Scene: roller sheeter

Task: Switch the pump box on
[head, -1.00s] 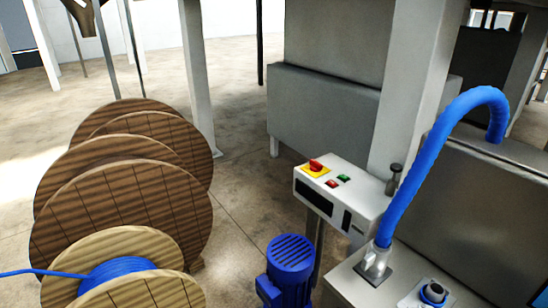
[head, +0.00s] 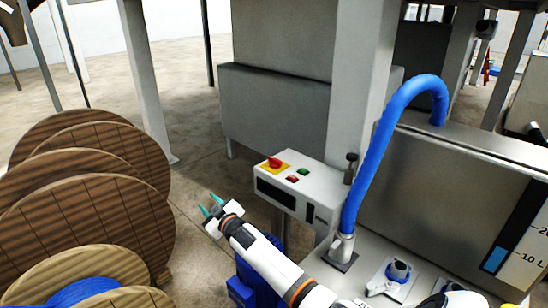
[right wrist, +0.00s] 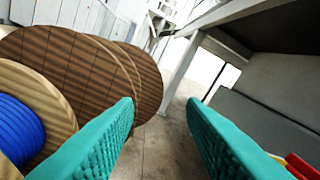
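The pump box (head: 297,191) is a white control box on a post in the middle of the head view. On its top are a red rotary switch (head: 275,162) on a yellow plate, a green button (head: 303,171) and a red button (head: 292,179). My right gripper (head: 210,205) is open and empty, to the left of the box and apart from it. In the right wrist view its teal fingers are spread wide, and the red switch (right wrist: 302,166) shows at the lower right edge. My left gripper is not in view.
Several wooden cable reels (head: 85,185) stand at the left. A blue hose (head: 372,165) rises right of the box beside a grey tank (head: 460,195). A blue motor (head: 245,285) sits below, partly hidden by my right arm. Open floor lies between reels and box.

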